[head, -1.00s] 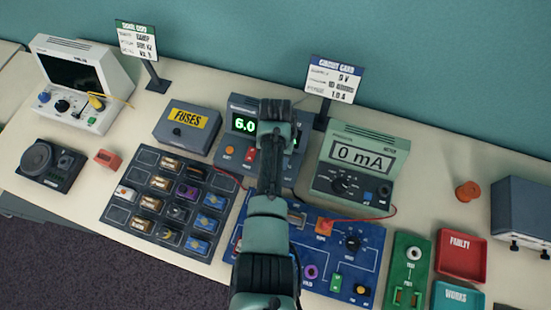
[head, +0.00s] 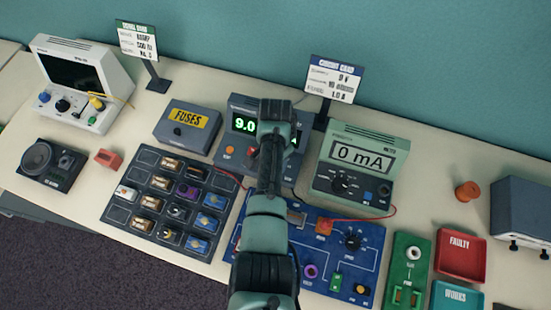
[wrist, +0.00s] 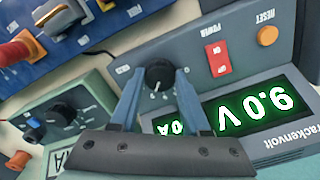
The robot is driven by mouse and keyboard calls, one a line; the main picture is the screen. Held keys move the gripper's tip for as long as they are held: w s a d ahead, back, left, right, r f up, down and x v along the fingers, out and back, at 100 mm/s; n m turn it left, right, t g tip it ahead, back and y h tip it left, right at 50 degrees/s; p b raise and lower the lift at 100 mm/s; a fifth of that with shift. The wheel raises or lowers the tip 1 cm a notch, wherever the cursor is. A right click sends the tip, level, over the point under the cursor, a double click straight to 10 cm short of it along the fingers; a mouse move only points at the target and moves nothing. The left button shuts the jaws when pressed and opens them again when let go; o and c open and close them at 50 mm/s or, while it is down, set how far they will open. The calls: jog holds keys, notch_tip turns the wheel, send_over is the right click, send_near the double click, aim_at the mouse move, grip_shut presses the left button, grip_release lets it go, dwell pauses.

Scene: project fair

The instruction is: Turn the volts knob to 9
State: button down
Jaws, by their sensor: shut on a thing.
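The power supply (head: 236,146) stands behind the blue circuit board, partly hidden by my arm in the head view. Its green display reads 9.0 there, and 9.0 V in the wrist view (wrist: 258,115). In the wrist view the black volts knob (wrist: 159,74) is on the supply's front panel, between my blue fingers. My gripper (wrist: 158,80) is shut on the knob. In the head view my arm covers the knob and the gripper. A second display showing A is partly hidden by a finger.
A red power switch (wrist: 217,58) and an orange reset button (wrist: 267,35) sit beside the knob. The meter (head: 358,165), reading 0 mA, stands close on the right. The circuit board (head: 375,240) lies in front. A sign card (head: 334,79) stands behind.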

jog(key=shift+w, duration=0.1)
dwell(0.3)
jog(key=shift+c, duration=1.9)
grip_release()
notch_tip(320, 180, up, 13)
jog(key=b, duration=0.1)
jog(key=shift+b, duration=0.35)
